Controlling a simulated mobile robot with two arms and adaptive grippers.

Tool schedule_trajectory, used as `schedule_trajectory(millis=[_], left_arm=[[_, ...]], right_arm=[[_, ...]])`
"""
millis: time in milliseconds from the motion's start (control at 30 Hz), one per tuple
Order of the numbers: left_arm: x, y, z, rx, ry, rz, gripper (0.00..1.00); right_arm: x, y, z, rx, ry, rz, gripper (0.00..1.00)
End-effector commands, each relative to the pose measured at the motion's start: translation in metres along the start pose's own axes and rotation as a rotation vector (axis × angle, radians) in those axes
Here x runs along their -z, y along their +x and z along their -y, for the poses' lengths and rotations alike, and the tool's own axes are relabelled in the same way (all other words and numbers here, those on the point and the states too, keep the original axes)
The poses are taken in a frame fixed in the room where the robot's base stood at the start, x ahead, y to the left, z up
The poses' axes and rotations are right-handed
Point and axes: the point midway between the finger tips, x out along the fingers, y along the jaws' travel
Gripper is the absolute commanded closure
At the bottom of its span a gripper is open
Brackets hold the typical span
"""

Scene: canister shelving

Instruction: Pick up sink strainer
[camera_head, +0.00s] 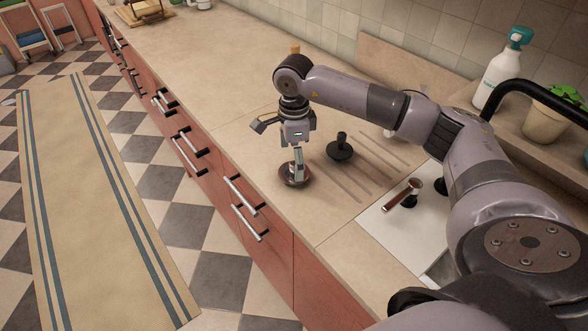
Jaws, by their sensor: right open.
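My right gripper (281,146) reaches down over the counter with its fingers spread apart. A black disc with an upright knob (341,149) stands to the right of the gripper. My left gripper is not in view.
Drain grooves run across the counter (230,75) beside the white sink (385,226). A brown-handled piece (403,194) is at the sink. A spray bottle (502,70), potted plant (548,118) and black faucet (535,92) stand at the right. The counter to the left is largely clear.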

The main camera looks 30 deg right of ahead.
Motion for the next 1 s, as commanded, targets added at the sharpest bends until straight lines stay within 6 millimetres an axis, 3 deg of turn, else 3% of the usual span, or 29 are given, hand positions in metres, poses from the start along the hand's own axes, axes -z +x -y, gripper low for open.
schedule_trajectory(millis=[133, 300, 567, 1000], left_arm=[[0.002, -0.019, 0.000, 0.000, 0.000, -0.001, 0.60], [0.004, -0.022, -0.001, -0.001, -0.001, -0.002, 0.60], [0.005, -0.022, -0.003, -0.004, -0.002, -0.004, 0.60], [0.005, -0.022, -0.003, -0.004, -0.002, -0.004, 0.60]], right_arm=[[0.000, 0.019, -0.003, -0.007, -0.001, -0.002, 0.10], [0.000, 0.042, -0.002, -0.004, 0.001, -0.001, 0.10], [0.000, 0.046, -0.001, -0.001, 0.000, 0.000, 0.10], [0.000, 0.045, -0.001, -0.002, 0.000, 0.000, 0.39]])
